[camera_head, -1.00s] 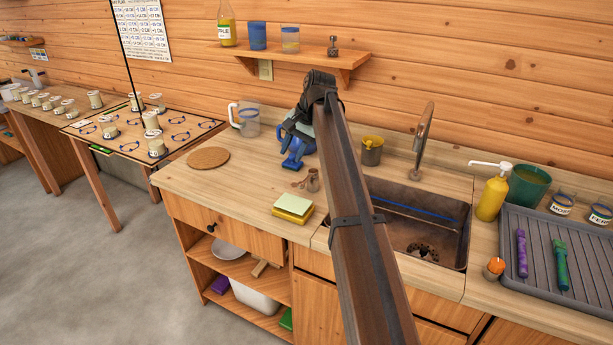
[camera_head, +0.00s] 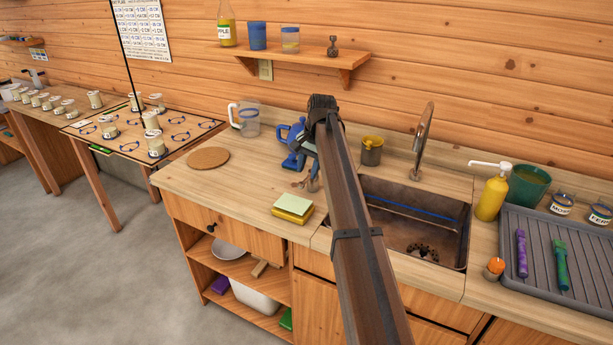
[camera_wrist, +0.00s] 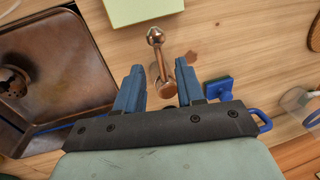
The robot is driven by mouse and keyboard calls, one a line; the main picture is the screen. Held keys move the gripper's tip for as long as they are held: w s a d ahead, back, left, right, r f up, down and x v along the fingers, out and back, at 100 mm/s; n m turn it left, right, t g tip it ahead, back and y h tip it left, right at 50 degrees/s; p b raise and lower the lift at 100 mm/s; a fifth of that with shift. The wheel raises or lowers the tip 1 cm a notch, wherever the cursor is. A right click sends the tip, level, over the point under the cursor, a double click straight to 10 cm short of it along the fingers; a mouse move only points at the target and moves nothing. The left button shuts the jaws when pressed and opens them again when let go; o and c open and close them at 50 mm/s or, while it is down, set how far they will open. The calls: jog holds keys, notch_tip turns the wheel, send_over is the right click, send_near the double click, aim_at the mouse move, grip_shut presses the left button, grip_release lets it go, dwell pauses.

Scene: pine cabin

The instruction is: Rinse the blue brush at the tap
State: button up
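My gripper (camera_wrist: 159,68) is open, its two blue fingers spread on either side of a small copper-coloured piece with a ball top (camera_wrist: 155,38). In the head view my arm partly hides the gripper. The tap (camera_head: 423,140) rises behind the dark metal sink (camera_head: 455,255). A thin blue strip (camera_head: 400,209) runs along the sink's inside; I cannot tell whether it is the blue brush.
A blue object (camera_head: 291,140) stands close behind the gripper. A yellow-green sponge stack (camera_head: 293,207) lies in front. A ribbed tray (camera_head: 590,270) holds purple and green sticks. Left counter is fairly clear.

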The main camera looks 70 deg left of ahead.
aim_at(305, 180)
jog(key=shift+s+a+f, duration=0.15)
jog(key=shift+f, duration=0.7)
jog(key=shift+s+a+f, duration=0.1)
jog(key=shift+f, duration=0.7)
grip_shut()
